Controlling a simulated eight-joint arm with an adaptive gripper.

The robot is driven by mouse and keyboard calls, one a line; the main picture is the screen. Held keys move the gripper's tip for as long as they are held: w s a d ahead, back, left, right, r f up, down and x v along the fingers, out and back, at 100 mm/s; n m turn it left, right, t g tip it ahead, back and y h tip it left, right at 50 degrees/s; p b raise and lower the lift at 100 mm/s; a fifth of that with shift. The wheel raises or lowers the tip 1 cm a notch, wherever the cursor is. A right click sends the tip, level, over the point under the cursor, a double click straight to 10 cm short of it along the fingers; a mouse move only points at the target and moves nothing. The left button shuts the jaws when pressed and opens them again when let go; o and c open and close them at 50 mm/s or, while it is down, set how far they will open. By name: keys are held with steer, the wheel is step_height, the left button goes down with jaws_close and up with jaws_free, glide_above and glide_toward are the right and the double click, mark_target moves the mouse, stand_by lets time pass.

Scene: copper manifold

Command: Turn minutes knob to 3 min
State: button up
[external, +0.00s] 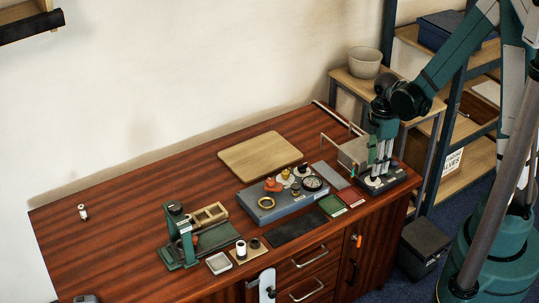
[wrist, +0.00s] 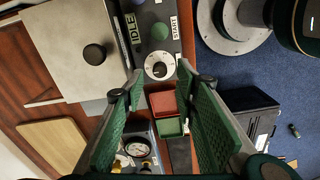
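The minutes knob (wrist: 159,70) is a small black knob on a round white dial, on the dark front panel of a grey machine. The dial's marks are too small to read. The white dial also shows in the external view (external: 373,182), at the table's right end. My gripper (wrist: 160,78) is open, pointing down, with its green-padded fingers on either side of the line to the knob. In the external view my gripper (external: 379,170) is just above the dial. I cannot tell whether a finger touches the knob. Nothing is held.
The machine's grey lid (wrist: 60,45) has a black knob. Red (wrist: 163,103) and green trays lie close by.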

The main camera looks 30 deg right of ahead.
steer(key=shift+f+b, duration=0.5)
steer(key=shift+f, duration=1.45)
steer(key=c, duration=0.9)
